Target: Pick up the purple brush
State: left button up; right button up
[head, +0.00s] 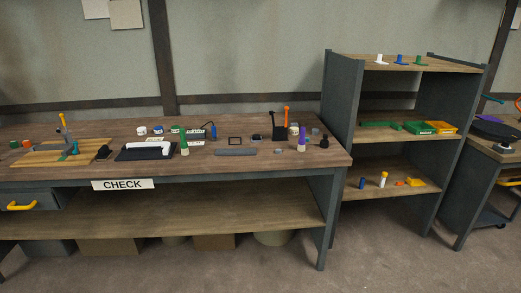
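A small upright purple item (302,142), which looks like the purple brush, stands near the right end of the wooden workbench (330,157) in the head view. It is small in the picture, so its bristles cannot be made out. A pale-topped item stands close behind it, and small grey blocks are beside it. A green item of similar shape (184,145) stands farther left on the bench. Neither of my grippers shows in this view.
A dark holder with an orange-handled tool (286,118) stands just behind and left of the purple item. A grey flat bar (236,152) lies to its left. A shelf unit (343,100) rises right of the bench. Floor (190,275) in front is clear.

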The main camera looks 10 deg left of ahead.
aim_at(302, 141)
jog(key=i+l, duration=0.15)
jog(key=i, duration=0.55)
jog(key=i+l, duration=0.15)
jog(key=i, duration=0.55)
